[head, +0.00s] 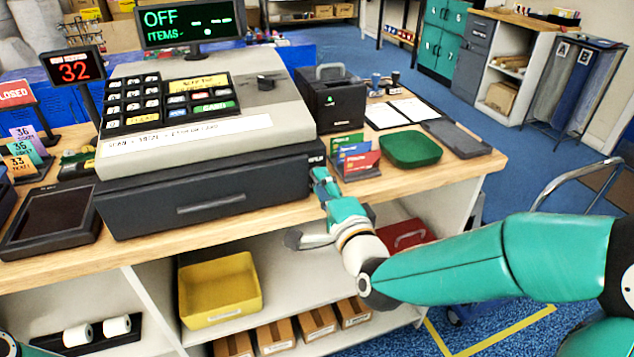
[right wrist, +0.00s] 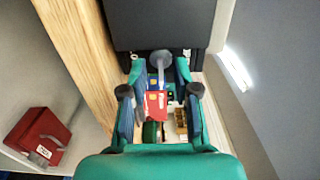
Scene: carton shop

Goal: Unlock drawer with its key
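The black cash drawer (head: 150,205) sits shut under the grey register (head: 215,140) on the wooden counter. My right gripper (head: 319,178) is by the drawer's front right corner. In the right wrist view, its fingertips (right wrist: 160,68) are apart, facing the dark body at the top (right wrist: 160,22). A grey piece with a rounded end and thin stem (right wrist: 160,60) lies between the fingers in that view, with gaps on both sides. I cannot tell for sure that it is the key. No lock shows clearly. My left gripper is out of view.
Coloured cards (head: 362,164), a green tray (head: 410,148) and a black printer (head: 333,105) stand right of the register. Below the counter are a yellow bin (head: 220,290) and a red box (head: 402,235), also in the right wrist view (right wrist: 40,138). Counter space before the drawer is narrow.

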